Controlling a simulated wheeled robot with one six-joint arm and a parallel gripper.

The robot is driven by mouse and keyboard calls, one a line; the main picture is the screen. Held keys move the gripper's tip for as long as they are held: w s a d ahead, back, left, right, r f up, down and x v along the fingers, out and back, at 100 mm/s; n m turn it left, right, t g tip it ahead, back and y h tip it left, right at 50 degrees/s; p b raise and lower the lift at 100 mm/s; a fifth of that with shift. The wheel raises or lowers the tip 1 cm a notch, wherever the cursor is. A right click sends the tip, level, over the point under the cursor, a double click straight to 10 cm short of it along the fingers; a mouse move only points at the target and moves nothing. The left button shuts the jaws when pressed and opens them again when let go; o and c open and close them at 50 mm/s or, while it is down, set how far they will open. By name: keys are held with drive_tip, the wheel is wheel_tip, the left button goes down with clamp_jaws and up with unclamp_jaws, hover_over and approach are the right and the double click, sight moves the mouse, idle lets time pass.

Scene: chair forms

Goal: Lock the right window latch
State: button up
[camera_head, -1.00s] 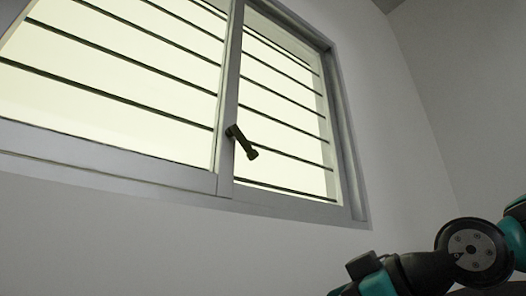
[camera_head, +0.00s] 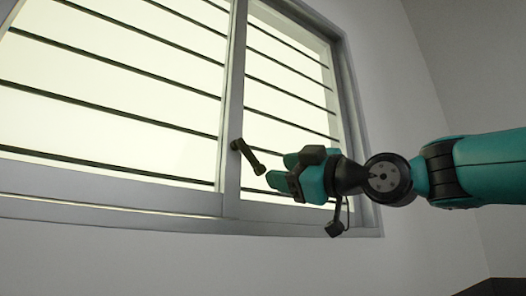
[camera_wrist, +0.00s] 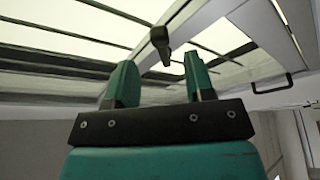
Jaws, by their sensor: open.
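The dark window latch (camera_head: 249,157) is mounted on the grey upright between the two panes. Its handle slants down and to the right from its pivot. My gripper (camera_head: 277,171) is to the right of the handle's lower end, with open, empty fingers pointing left towards it. In the wrist view, the latch (camera_wrist: 160,41) shows just beyond and between the fingertips of my gripper (camera_wrist: 160,62). Whether a finger touches the handle cannot be told.
The grey window frame (camera_head: 110,194) holds panes with dark horizontal bars behind them. The wrist view shows a dark handle-like bar (camera_wrist: 272,84) at the right. The wall (camera_head: 150,262) below the window is bare.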

sight(263, 169)
drive_tip(key=p+x, duration=0.1)
drive_tip(key=x, duration=0.1)
drive_tip(key=p+x, duration=0.1)
drive_tip(key=x, duration=0.1)
drive_tip(key=shift+w+a+r, duration=0.15)
drive_tip(key=shift+a+r, duration=0.05)
drive_tip(key=shift+r, duration=0.1)
drive_tip(key=shift+w+a+p, duration=0.35)
drive_tip(key=shift+a+p, duration=0.05)
drive_tip(key=shift+f, duration=0.1)
clamp_jaws()
